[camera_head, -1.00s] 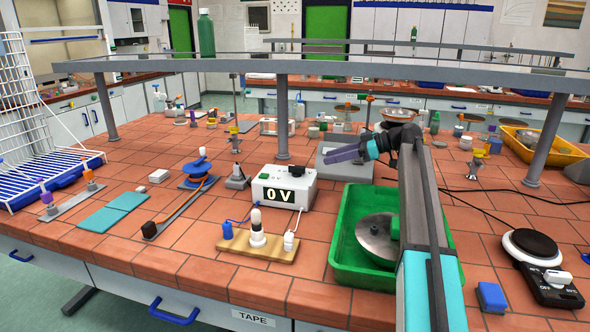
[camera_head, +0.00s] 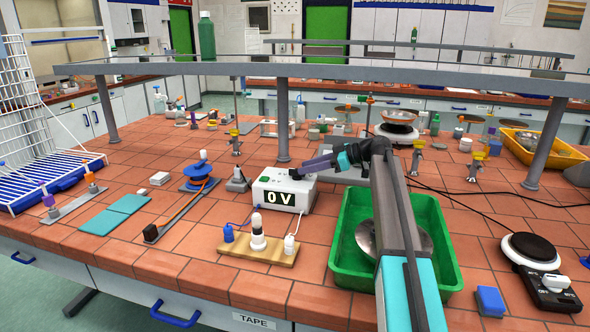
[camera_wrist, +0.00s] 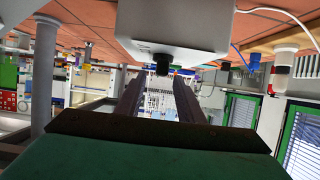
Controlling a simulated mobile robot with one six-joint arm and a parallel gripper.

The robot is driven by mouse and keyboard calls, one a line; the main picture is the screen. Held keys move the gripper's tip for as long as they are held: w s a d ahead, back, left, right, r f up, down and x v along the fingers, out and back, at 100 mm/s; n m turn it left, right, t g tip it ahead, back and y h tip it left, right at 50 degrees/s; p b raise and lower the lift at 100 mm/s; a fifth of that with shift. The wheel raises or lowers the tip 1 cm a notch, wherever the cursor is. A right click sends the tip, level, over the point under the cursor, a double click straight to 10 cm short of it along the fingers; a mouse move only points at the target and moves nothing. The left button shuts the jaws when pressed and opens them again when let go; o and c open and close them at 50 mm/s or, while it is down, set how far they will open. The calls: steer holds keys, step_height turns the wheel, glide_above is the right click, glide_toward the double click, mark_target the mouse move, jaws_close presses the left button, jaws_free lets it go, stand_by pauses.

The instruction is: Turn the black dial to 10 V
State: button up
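The white power supply box (camera_head: 265,183) stands on the tiled bench, its front display (camera_head: 280,198) reading 0 V. Its black dial (camera_wrist: 162,62) shows in the wrist view, projecting from the white casing (camera_wrist: 175,25). My gripper (camera_wrist: 158,76) is open, one finger on each side of the dial in that view. The fingertips look close to the dial; I cannot tell whether they touch it. In the head view my gripper (camera_head: 306,165) is at the top right of the box, and the dial is largely hidden there.
A green tray (camera_head: 340,262) with a metal dish stands right of the box, under my arm. A wooden lamp board (camera_head: 260,248), wired to the box, lies in front. A grey shelf (camera_head: 330,72) on posts spans behind. A blue pulley (camera_head: 198,170) stands to the left.

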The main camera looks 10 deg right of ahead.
mark_target(296, 169)
steer(key=shift+p+x, duration=0.3)
steer(key=shift+x, duration=2)
jaws_close()
steer(key=shift+a, duration=0.15)
